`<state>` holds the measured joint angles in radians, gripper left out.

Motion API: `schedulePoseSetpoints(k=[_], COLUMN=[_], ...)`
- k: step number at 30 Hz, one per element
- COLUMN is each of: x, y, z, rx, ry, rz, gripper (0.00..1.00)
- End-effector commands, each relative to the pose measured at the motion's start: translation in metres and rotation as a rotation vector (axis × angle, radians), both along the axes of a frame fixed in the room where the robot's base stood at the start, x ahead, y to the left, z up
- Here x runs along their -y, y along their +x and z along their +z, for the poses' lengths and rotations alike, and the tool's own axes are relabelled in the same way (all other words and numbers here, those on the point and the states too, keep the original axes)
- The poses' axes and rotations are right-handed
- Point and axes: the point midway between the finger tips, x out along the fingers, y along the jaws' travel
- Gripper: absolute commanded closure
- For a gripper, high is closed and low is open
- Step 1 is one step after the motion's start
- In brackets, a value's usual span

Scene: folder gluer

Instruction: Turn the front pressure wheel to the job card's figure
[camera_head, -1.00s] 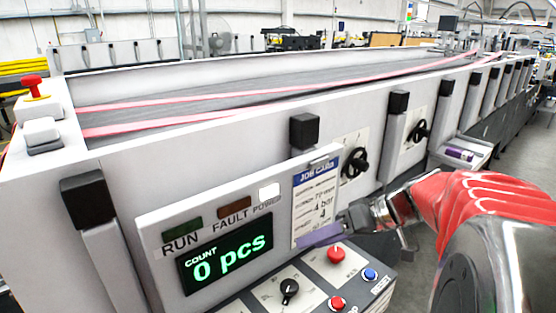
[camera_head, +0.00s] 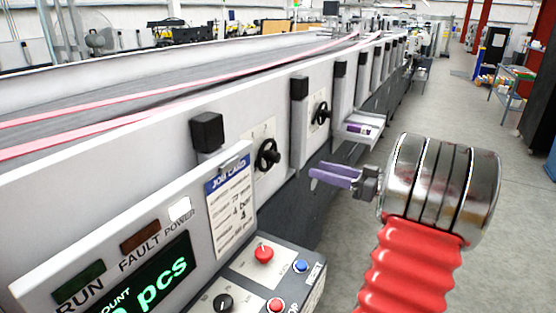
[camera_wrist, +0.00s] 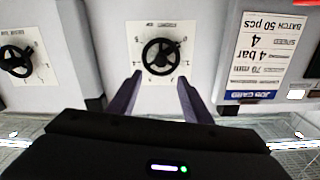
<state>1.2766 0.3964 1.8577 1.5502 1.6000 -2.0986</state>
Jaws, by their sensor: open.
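Two black handwheels sit on pale dial plates on the machine's side. The nearer handwheel (camera_head: 267,154) is beside the job card (camera_head: 232,205); the farther one (camera_head: 320,113) is further along. Their small labels are unclear, so I cannot tell which is named front. The card shows 4 bar. My gripper (camera_head: 318,176), with purple fingers, is open and empty, to the right of the nearer wheel in the head view. In the upside-down wrist view, one handwheel (camera_wrist: 160,57) lies beyond and between the spread fingertips (camera_wrist: 160,80), apparently untouched. The other handwheel (camera_wrist: 15,60) is at left.
The control panel (camera_head: 240,275) with red and blue buttons juts out below the card. A small tray (camera_head: 360,128) projects from the machine beyond the wheels. Black-capped posts (camera_head: 207,132) stand along the side.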

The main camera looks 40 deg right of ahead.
Motion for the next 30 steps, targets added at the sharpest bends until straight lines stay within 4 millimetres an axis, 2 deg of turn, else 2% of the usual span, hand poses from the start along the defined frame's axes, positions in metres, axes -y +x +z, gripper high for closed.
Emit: schedulePoseSetpoints(k=[7, 11, 30], x=[-0.003, -0.007, -0.040], y=[0.005, 0.014, 0.105], z=[0.000, 0.000, -0.001], rx=[-0.001, -0.002, -0.003], ry=[0.001, 0.000, 0.002], rz=[0.005, 0.008, 0.011], gripper=[0.55, 0.55, 0.55])
